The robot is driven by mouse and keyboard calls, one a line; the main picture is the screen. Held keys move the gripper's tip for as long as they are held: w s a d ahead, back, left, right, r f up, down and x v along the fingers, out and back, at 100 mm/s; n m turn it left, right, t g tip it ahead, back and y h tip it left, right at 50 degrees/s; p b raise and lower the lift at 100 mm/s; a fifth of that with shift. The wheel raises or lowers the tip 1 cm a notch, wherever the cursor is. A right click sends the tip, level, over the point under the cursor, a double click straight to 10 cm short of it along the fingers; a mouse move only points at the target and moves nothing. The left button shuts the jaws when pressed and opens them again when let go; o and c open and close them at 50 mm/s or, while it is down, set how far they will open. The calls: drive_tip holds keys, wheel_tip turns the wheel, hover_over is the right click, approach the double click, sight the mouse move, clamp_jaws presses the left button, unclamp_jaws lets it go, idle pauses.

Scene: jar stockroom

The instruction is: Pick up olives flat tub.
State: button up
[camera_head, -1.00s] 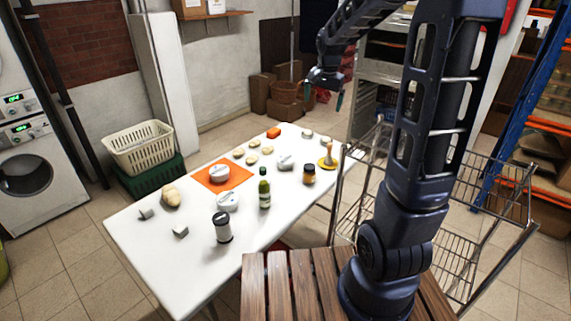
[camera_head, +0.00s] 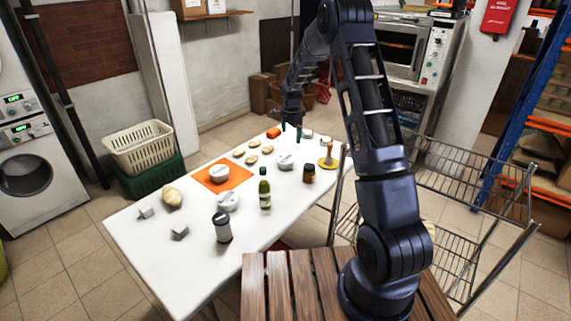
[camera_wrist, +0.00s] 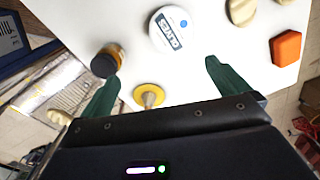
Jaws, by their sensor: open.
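The olives flat tub is a low round white tub with a dark OLIVES label and a blue dot on its lid. In the wrist view the tub (camera_wrist: 172,30) lies at the top, beyond and between the fingers. In the head view the tub (camera_head: 286,163) stands on the white table, right of the orange mat. My gripper (camera_head: 291,129) is open and empty above the table's far end, apart from the tub. Its two green fingers also show in the wrist view, where the gripper (camera_wrist: 161,70) has clear space between the tips.
An amber jar (camera_head: 309,173) and a yellow disc with a wooden handle (camera_head: 327,160) stand near the tub. An orange block (camera_head: 273,132) and several pale potato-like pieces lie behind. A green bottle (camera_head: 264,190) stands in front. Another white tub (camera_head: 219,173) sits on the orange mat (camera_head: 240,176).

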drive_tip(key=m, duration=0.1)
approach(286, 158)
drive_tip(key=shift+s+d+f, duration=0.1)
drive_tip(key=shift+s+f, duration=0.05)
drive_tip(key=shift+s, duration=0.05)
wheel_tip(286, 158, down, 5)
drive_tip(key=shift+f, duration=0.15)
drive_tip(key=shift+w+a+f, duration=0.1)
drive_tip(key=shift+f, duration=1.2)
drive_tip(key=shift+a+f, duration=0.1)
drive_tip(key=shift+f, duration=1.2)
drive_tip(key=c, duration=1)
